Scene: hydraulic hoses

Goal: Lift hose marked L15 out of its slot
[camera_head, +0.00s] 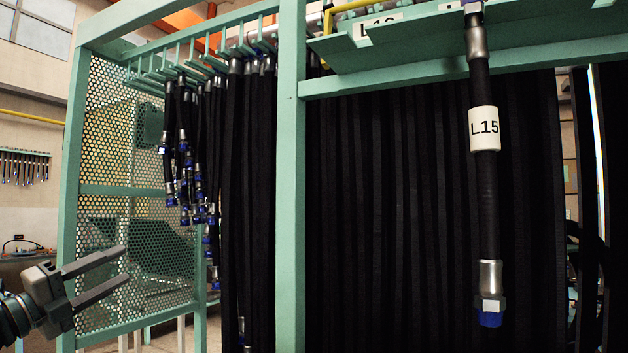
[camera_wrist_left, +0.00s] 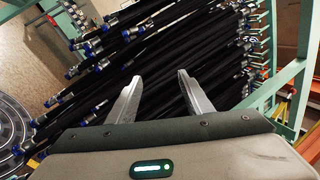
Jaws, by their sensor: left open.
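The hose marked L15 (camera_head: 486,203) hangs upright at the right of the head view, its top fitting at the green slotted shelf (camera_head: 430,30). It has a white L15 label, metal end fittings and a blue cap at its lower end. My left gripper (camera_head: 120,270) is at the lower left of the head view, open and empty, far from the hose. In the left wrist view the two fingers (camera_wrist_left: 155,90) are spread with nothing between them. The hose L15 cannot be made out in the left wrist view. My right gripper is not in view.
A green rack post (camera_head: 291,180) stands between my left gripper and L15. Many black hoses (camera_head: 250,180) hang behind it, and a dense row (camera_head: 400,200) hangs behind L15. A perforated green side panel (camera_head: 140,190) is beside my left gripper. Space just in front of L15 looks clear.

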